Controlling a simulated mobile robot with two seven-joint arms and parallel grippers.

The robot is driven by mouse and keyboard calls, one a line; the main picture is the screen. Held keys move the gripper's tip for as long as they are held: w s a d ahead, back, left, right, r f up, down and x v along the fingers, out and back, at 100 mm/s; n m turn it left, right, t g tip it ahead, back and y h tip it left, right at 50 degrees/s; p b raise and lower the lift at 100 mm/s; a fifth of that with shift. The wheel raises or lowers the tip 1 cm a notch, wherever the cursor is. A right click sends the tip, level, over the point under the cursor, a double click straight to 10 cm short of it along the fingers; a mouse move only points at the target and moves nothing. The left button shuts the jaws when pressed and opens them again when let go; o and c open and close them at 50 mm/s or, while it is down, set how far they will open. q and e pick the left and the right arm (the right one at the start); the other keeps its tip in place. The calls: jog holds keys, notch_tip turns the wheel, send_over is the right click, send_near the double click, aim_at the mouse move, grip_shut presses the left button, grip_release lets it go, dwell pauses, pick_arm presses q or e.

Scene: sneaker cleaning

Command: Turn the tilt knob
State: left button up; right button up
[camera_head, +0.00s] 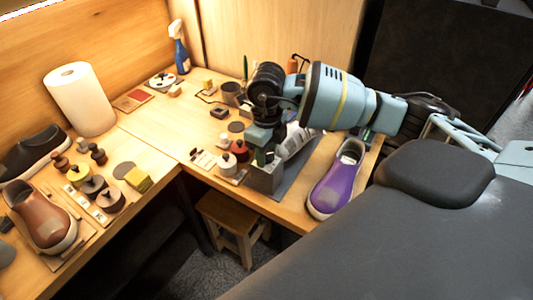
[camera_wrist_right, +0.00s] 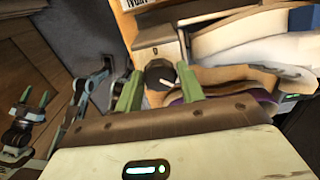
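The dark round tilt knob (camera_wrist_right: 160,75) with a white pointer line sits on the front of a pale box-shaped stand (camera_wrist_right: 157,38) in the right wrist view. My right gripper (camera_wrist_right: 159,72) has its two green fingers apart, one on each side of the knob. I cannot tell whether they touch it. In the head view my right gripper (camera_head: 262,155) is over the grey stand (camera_head: 266,180), and the knob is hidden there. My left gripper (camera_wrist_right: 34,97) shows at the left of the right wrist view, its green fingertips apart and empty.
A purple shoe (camera_head: 335,180) stands right of the stand, and a white shoe (camera_head: 297,138) is behind it. Small pots (camera_head: 227,163) stand to its left. A wooden stool (camera_head: 236,222) is below the bench edge.

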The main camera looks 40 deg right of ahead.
jog(key=c, duration=0.5)
jog(key=shift+o, duration=0.2)
pick_arm(q)
jog(key=shift+r, duration=0.1)
pick_arm(e)
jog(key=shift+m, duration=0.3)
jog(key=shift+m+p, duration=0.5)
jog(key=shift+m, duration=0.2)
pick_arm(q)
jog(key=shift+w+r+t+p, duration=0.15)
jog(key=shift+w+r+p, duration=0.1)
jog(key=shift+w+r, duration=0.35)
jog(key=shift+w+r+t+p, duration=0.2)
jog(key=shift+w+r, duration=0.2)
jog(key=shift+r, duration=0.3)
pick_arm(e)
jog(key=shift+m, duration=1.1)
